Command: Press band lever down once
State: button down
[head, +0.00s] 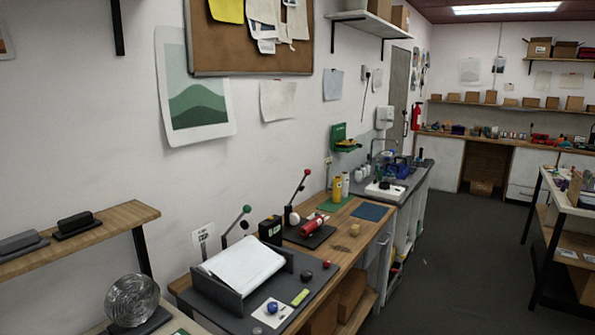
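Two levers with ball knobs stand on the wooden bench along the left wall. One lever (246,209) has a green knob and a dark rod, and leans up to the right behind a grey tray. The other lever (306,172) has a red knob and rises higher, farther along the bench, from a dark base plate (312,240) with a red cylinder (313,225) on it. I cannot tell from markings which one is the band lever. Both knobs are raised. My gripper is not in view.
The grey tray (217,297) holding a white sheet stands at the bench's near end, with a black box (270,230) behind it. A glass dome (131,299) stands at lower left, below a wall shelf (95,236). Dark floor (455,240) lies clear to the right, before another table (549,207).

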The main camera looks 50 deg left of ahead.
aim_at(307, 172)
jog(key=u, duration=0.2)
jog(key=i, duration=0.75)
jog(key=u, duration=0.45)
jog(key=i, duration=0.75)
jog(key=u, duration=0.8)
jog(key=i, duration=0.5)
jog(key=u, duration=0.8)
jog(key=i, duration=0.7)
jog(key=u, duration=0.45)
jog(key=k, duration=0.55)
jog(key=u, duration=0.15)
